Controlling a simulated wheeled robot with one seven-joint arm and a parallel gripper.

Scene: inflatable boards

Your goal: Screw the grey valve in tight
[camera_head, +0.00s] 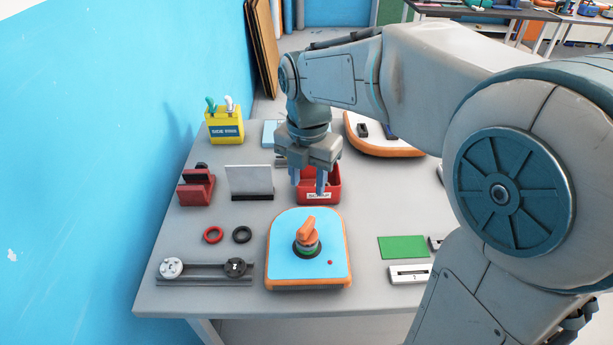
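A light grey round part (171,267), which looks like the grey valve, sits at the left end of a dark rail (205,281) at the table's front left. A black round part (235,267) sits at the rail's right end. A blue board with an orange rim (287,262) lies front centre. An orange knob-like part (307,234) stands upright in a dark ring on it. My gripper (308,186) points down over a red bin (331,185) behind the board. Its two blue fingers are apart with nothing visible between them. The bin's inside is partly hidden.
A red ring (213,235) and a black ring (242,234) lie left of the board. Behind them stand a red holder (196,188), a grey plate (249,181) and a yellow box (224,127). A green mat (402,247) lies right; another board (366,148) lies behind.

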